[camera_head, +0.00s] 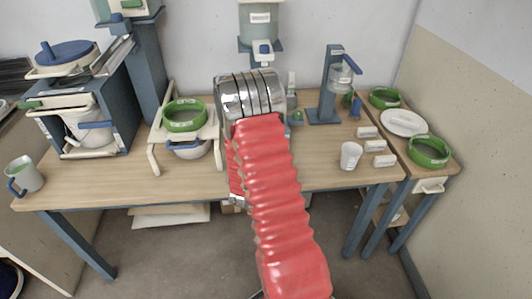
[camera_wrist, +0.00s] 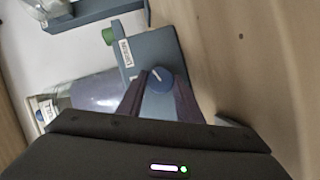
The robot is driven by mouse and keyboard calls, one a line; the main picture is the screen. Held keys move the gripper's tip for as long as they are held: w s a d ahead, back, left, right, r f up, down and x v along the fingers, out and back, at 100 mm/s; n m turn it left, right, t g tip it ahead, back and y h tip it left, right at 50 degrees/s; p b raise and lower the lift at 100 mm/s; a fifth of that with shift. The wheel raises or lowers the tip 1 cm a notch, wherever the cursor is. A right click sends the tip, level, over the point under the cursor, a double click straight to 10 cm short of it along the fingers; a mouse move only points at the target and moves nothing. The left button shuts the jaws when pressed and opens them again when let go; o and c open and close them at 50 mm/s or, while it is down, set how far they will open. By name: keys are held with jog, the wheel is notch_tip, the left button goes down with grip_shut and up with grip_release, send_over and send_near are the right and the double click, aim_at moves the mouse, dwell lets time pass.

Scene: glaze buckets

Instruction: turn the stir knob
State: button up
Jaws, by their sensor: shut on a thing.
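The stir knob (camera_wrist: 157,84) is a round blue dial with a white pointer line, on a blue-grey labelled box (camera_wrist: 155,52). My gripper (camera_wrist: 160,77) has its two dark fingers on either side of the knob and is shut on it. The pointer line slants toward the upper left in the wrist view. A green button (camera_wrist: 108,36) sits at the box's edge. In the head view my red-sleeved arm and silver wrist hide the knob and the fingers.
A blue stand with a clear vessel (camera_head: 341,77) is to the right of my wrist. A green-rimmed pot (camera_head: 184,115) is to the left. A white cup (camera_head: 350,155) and white label blocks (camera_head: 375,146) lie on the wooden table (camera_head: 320,176). Its front right is partly clear.

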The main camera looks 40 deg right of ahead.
jog(key=shift+w+a+f+n, duration=0.15)
jog(key=shift+w+a+n, duration=0.1)
jog(key=shift+n, duration=0.15)
jog(key=o, duration=1)
jog(key=shift+s+d, duration=0.1)
jog(key=shift+s, duration=0.05)
jog(key=shift+o, duration=0.2)
jog(key=v, duration=1.3)
jog(key=shift+a+f, duration=0.2)
jog(key=shift+a, duration=0.25)
jog(key=shift+s, duration=0.15)
